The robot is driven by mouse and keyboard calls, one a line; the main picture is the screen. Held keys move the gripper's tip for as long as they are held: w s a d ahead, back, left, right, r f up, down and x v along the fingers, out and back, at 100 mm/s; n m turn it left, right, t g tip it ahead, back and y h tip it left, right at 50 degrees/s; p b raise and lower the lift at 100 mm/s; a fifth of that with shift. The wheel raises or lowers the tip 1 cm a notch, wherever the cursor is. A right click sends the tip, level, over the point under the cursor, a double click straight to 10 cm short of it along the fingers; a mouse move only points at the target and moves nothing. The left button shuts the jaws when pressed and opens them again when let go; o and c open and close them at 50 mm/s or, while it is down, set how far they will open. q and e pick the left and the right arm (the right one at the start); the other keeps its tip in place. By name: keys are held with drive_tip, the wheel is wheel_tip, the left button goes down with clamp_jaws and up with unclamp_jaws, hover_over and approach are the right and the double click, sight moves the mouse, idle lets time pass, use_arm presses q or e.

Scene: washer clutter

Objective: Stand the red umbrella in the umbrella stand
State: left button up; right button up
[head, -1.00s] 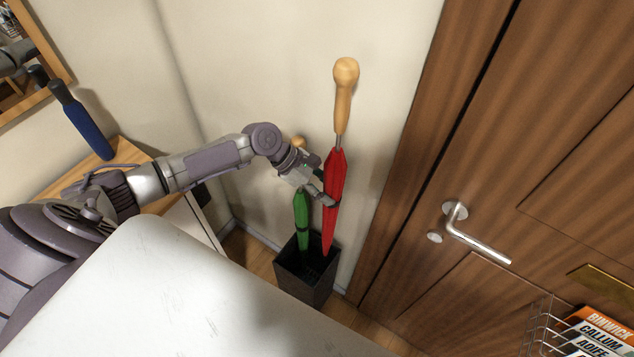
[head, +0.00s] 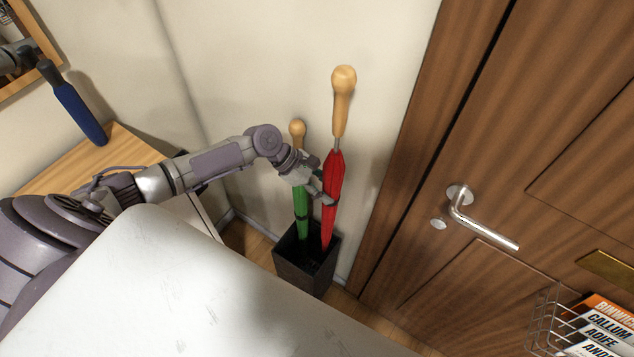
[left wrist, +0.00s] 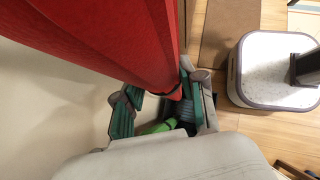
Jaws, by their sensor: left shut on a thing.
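The red umbrella (head: 333,182) is nearly upright with its wooden handle up. In the head view its lower end overlaps the opening of the dark square umbrella stand (head: 302,276); the tip is not clearly visible, so I cannot tell how deep it sits. My left gripper (head: 326,194) is shut on the red canopy around its middle, above the stand. In the left wrist view the red canopy (left wrist: 115,40) fills the upper left and passes between the gripper fingers (left wrist: 160,108). A green umbrella (head: 301,212) with a wooden handle stands in the stand, left of the red one. My right gripper is not in view.
A brown door (head: 540,130) with a metal handle (head: 480,225) is at the right. A wire rack (head: 548,325) with magazines is at the lower right. A blue umbrella-like object (head: 80,112) stands at the left by a wooden-topped cabinet (head: 118,145). The wall is behind the stand.

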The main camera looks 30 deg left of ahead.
use_arm(q)
wheel_tip(320, 180, down, 13)
drive_tip(key=b, duration=0.7)
drive_tip(key=shift+b, duration=0.4)
idle(0.7)
drive_tip(key=o, duration=1.2)
drive_tip(key=shift+f, duration=0.1)
drive_tip(key=v, duration=1.2)
drive_tip(key=shift+d, duration=0.1)
